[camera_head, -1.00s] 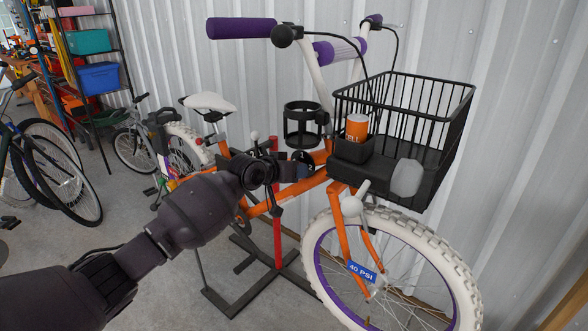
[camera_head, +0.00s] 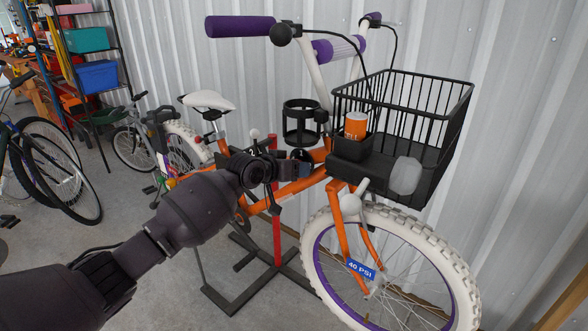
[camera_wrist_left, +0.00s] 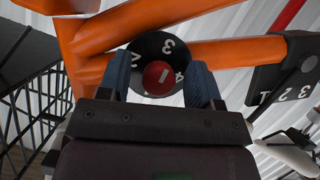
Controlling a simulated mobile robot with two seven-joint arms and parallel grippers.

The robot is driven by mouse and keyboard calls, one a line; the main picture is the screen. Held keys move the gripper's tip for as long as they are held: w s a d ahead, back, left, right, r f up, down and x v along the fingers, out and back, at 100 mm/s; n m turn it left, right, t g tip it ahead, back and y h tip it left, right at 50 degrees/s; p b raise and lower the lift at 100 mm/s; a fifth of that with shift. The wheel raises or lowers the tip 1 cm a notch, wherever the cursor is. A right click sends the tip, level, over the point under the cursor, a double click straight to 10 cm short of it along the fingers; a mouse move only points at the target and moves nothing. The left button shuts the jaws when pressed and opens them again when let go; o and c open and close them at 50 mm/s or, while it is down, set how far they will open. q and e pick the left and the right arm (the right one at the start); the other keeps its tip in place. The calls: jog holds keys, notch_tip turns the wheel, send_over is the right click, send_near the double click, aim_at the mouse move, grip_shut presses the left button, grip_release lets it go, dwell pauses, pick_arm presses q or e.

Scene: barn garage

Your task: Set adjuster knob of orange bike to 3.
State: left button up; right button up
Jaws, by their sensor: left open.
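The orange bike (camera_head: 340,190) stands in front of me in the head view. Its adjuster is a black dial (camera_wrist_left: 150,46) on the orange frame, with white 2, 3 and 4 around a red knob (camera_wrist_left: 164,76). The knob carries a short, slanted white mark; I cannot tell exactly which number it points to. My left gripper (camera_wrist_left: 160,80) is open, its two blue-grey fingers on either side of the red knob. I cannot tell whether they touch it. In the head view, my left gripper (camera_head: 290,170) is at the frame below the cup holder and partly hides the dial.
A black plate (camera_wrist_left: 290,75) with 1, 2 and 3 sits on the frame tube at right in the wrist view. A black basket (camera_head: 430,125), a cup holder (camera_head: 301,120) and the front wheel (camera_head: 460,270) are close by.

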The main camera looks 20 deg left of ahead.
pick_arm(q)
jog(key=p+v, duration=0.2)
jog(key=v, duration=0.8)
jog(key=shift+s+a+p, duration=0.15)
jog(key=shift+s+p, duration=0.15)
jog(key=shift+r, duration=0.15)
